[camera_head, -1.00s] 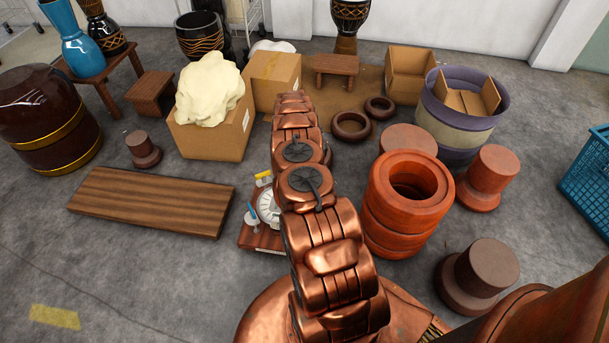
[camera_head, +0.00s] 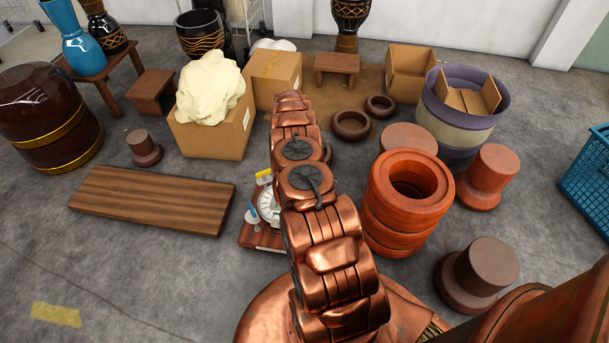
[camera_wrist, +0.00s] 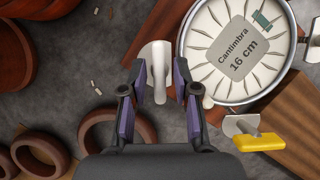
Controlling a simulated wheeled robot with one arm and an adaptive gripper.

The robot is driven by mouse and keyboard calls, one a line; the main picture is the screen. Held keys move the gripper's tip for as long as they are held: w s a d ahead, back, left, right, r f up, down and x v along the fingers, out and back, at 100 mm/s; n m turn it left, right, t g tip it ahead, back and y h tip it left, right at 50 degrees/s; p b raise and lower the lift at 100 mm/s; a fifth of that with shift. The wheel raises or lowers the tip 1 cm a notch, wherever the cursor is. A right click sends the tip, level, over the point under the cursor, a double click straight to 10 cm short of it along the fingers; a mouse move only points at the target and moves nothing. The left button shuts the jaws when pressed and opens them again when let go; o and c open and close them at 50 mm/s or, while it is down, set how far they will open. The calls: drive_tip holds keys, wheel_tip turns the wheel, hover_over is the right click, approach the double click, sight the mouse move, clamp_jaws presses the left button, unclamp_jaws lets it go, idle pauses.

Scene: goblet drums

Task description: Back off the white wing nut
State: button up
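The white wing nut (camera_wrist: 158,70) shows in the wrist view at the rim of a small round drum. The drum has a pale head (camera_wrist: 205,45) labelled "Cantimbra 16 cm" and a metal rim. My gripper (camera_wrist: 160,75) has its two purple-padded fingers apart, one on each side of the white wing nut. Small gaps seem to show between pads and nut; contact cannot be told. A yellow wing nut (camera_wrist: 258,142) sits at the rim, lower right. In the head view the drum (camera_head: 268,203) is partly behind my arm, which hides the white nut and my gripper.
The drum lies on a small wooden base (camera_head: 262,236). A long wooden board (camera_head: 150,200) is left of it. Stacked orange rings (camera_head: 405,205) stand close on the right. Brown rings (camera_head: 350,125) and a cardboard box (camera_head: 215,135) are behind.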

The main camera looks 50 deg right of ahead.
drive_tip(key=shift+o, duration=0.3)
drive_tip(key=v, duration=1.2)
drive_tip(key=shift+r, duration=0.15)
